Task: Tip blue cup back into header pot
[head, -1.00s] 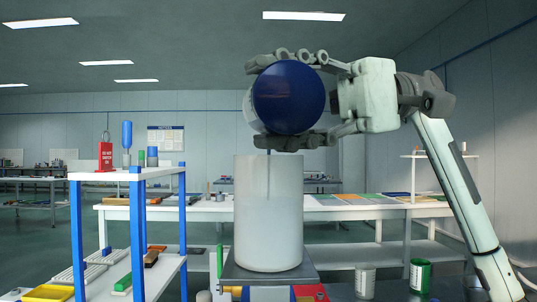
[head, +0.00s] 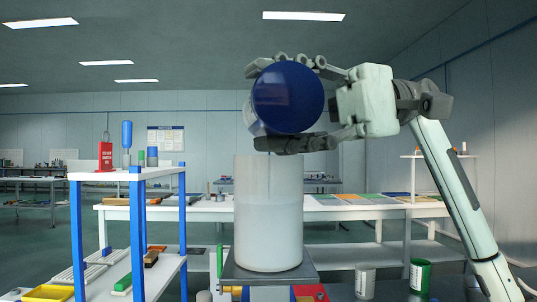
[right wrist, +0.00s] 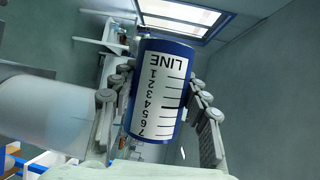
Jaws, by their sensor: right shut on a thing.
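The blue cup (head: 288,97) is in my right gripper (head: 258,106), above the header pot (head: 268,225) in the head view. My right fingers are shut around it from above and below. The cup lies tipped over, its round blue end facing the head camera; its mouth is hidden. In the right wrist view the cup (right wrist: 160,92) shows a white label with "LINE" and a number scale. The pot is a tall, pale, see-through cylinder, upright, with liquid in its lower part. A thin line runs from below the cup into the pot. My left gripper is not in view.
The pot stands on a dark grey plate (head: 240,274). A white shelf with blue posts (head: 135,225) stands at left, bearing a red lock tag (head: 105,157) and a blue bottle (head: 127,134). A white can (head: 365,281) and a green can (head: 420,276) stand at lower right.

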